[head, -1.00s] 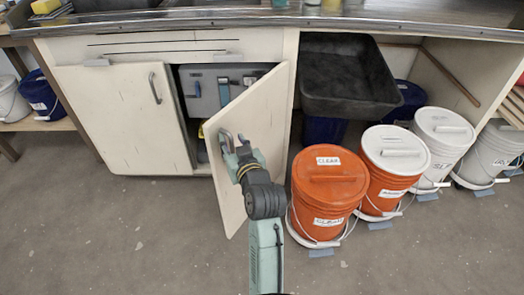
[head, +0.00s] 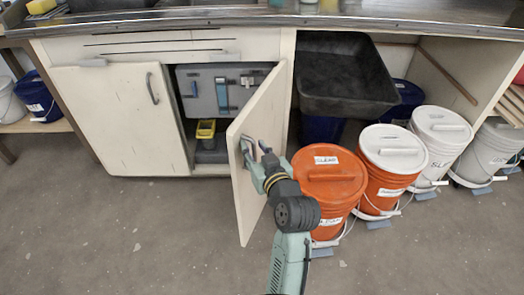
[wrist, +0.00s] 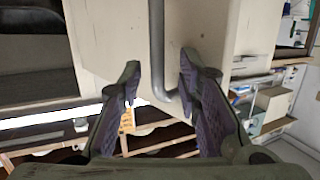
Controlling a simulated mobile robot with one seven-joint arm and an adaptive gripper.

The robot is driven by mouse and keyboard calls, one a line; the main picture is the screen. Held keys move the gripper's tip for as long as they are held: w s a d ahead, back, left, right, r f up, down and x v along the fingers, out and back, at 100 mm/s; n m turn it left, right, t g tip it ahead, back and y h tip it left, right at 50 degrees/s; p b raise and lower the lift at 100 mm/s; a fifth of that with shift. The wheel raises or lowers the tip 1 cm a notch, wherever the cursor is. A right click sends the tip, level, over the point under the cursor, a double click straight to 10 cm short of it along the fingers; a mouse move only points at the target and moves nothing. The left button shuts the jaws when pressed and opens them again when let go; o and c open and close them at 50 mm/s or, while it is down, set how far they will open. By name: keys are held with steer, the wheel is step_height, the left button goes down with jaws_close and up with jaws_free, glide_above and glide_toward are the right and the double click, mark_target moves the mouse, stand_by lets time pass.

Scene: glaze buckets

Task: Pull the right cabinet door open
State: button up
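The right cabinet door (head: 258,125) is cream and stands swung well out from the cabinet front. Its grey bar handle (head: 245,148) is on the door face near the free edge; the bar also shows in the wrist view (wrist: 157,40). My gripper (head: 257,150) is at this handle. In the wrist view my gripper's fingers (wrist: 160,70) stand on either side of the bar, with visible gaps, so they look open around it rather than clamped. Contact with the bar cannot be told for sure. The left cabinet door (head: 115,115) is shut.
Inside the cabinet are a grey panel with tools (head: 222,90) and a yellow-topped container (head: 206,130). The orange CLEAR bucket (head: 330,180) stands close right of the door and my arm. More buckets line the right. Floor in front at left (head: 120,230) is clear.

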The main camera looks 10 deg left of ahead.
steer(key=shift+s+d+r, duration=0.25)
steer(key=shift+d+r, duration=0.05)
steer(key=shift+d, duration=0.2)
steer(key=shift+s+d+r, duration=0.2)
steer(key=shift+d+r, duration=0.1)
steer(key=shift+d, duration=0.2)
steer(key=shift+f, duration=0.25)
steer(key=shift+c, duration=0.5)
